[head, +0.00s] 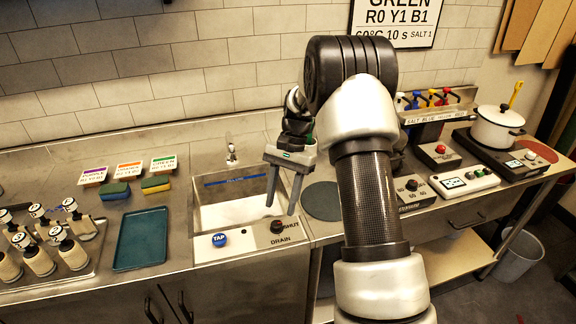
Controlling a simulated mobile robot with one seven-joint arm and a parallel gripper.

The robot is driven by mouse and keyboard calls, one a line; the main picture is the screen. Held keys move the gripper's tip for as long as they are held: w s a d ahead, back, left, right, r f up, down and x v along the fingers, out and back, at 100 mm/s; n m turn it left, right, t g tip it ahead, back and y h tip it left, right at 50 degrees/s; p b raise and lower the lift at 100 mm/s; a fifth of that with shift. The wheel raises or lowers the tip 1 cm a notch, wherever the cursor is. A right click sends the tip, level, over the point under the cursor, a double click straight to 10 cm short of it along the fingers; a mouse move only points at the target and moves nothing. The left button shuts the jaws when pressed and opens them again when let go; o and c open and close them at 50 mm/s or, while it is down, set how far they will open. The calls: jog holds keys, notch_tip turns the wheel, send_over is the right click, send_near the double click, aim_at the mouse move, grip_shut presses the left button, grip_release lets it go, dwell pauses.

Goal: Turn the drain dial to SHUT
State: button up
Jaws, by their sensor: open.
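The drain dial (277,227) is a small dark knob on the steel counter strip in front of the sink. The word SHUT is printed to its right and DRAIN below it. Which way the dial points is too small to tell. My gripper (280,208) hangs over the right part of the sink, fingers pointing down and spread apart, with nothing between them. In the picture its fingertips are just above the dial, apparently not touching it. The blue TAP button (219,240) is to the left of the dial.
The sink basin (225,215) lies behind the dial, with a faucet (231,152) at its back. A teal tray (140,240) is at the left. A dark round disc (321,201) and a grey device (412,190) are at the right. My arm hides part of the counter.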

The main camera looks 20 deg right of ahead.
jog(key=v, duration=1.2)
jog(key=shift+r+p, duration=0.25)
jog(key=shift+p, duration=0.05)
jog(key=s+a+r+n+t+h+p, duration=0.1)
jog(key=s+a+r+n+t, duration=0.1)
jog(key=s+r, duration=0.5)
jog(key=s+a+r+n+t+h+p, duration=0.1)
jog(key=s+a+r+n+t, duration=0.1)
jog(key=s+r, duration=0.5)
jog(key=s+a+n+t+h+p, duration=0.1)
jog(key=s+n+t, duration=0.3)
jog(key=s, duration=1)
jog(key=shift+s+r+n+t, duration=0.2)
jog(key=shift+n+t, duration=0.2)
jog(key=shift+n, duration=0.1)
